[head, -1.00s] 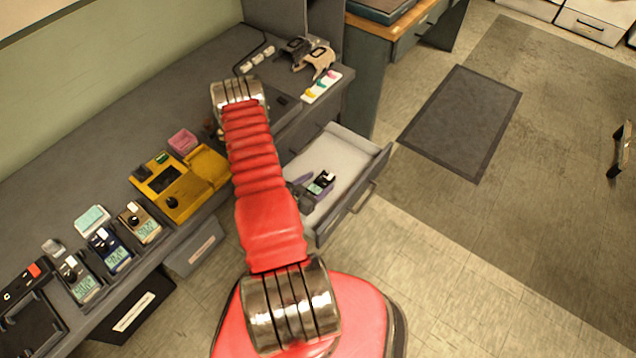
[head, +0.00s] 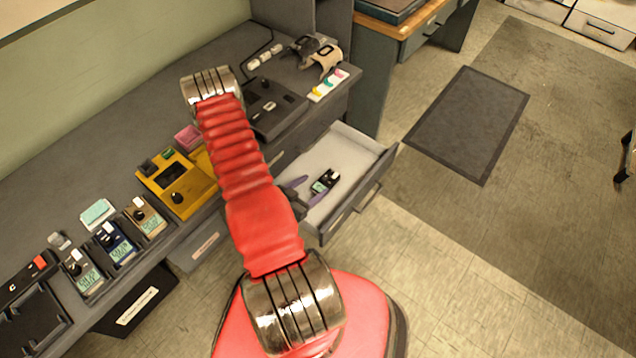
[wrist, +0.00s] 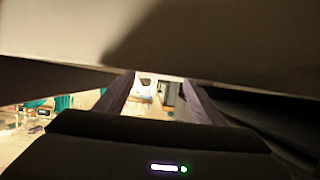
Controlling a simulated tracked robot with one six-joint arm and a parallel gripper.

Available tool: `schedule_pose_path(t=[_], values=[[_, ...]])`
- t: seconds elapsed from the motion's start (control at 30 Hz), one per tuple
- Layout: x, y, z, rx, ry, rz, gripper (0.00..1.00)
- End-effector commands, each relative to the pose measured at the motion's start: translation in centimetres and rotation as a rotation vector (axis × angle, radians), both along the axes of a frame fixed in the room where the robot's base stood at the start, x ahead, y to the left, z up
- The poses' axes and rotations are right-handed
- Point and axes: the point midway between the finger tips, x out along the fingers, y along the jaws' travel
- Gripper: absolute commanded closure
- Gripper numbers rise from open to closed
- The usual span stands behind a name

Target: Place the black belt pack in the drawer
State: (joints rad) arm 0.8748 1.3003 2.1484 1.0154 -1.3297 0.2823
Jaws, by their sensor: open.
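The black belt pack (head: 326,181) lies on the pale floor of the open drawer (head: 360,157), its small screen and light top facing up. My gripper (head: 319,185) is low inside the drawer, its purple-grey fingers spread on either side of the pack. The jaws are open; whether a finger still touches the pack is not clear. My arm hides the near left part of the drawer. The wrist view shows both fingers apart (wrist: 160,98), with a dark body carrying a lit strip and green light below; I cannot tell whether this is the pack.
Tan (head: 147,217), navy (head: 117,245) and grey-black (head: 84,272) packs stand on the desk at left. A yellow box (head: 178,190) and a pink container (head: 188,137) are near my arm. Headsets (head: 323,62) lie at the back.

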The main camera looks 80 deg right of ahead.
Motion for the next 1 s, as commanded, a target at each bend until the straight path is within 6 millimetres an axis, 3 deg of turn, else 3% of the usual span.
schedule_pose_path(t=[0.43, 1.0], values=[[1.8, 4.2, 1.8, 0.001, 0.001, 0.003, 0.38], [2.0, 4.7, 2.1, 0.000, 0.000, -0.001, 0.38]])
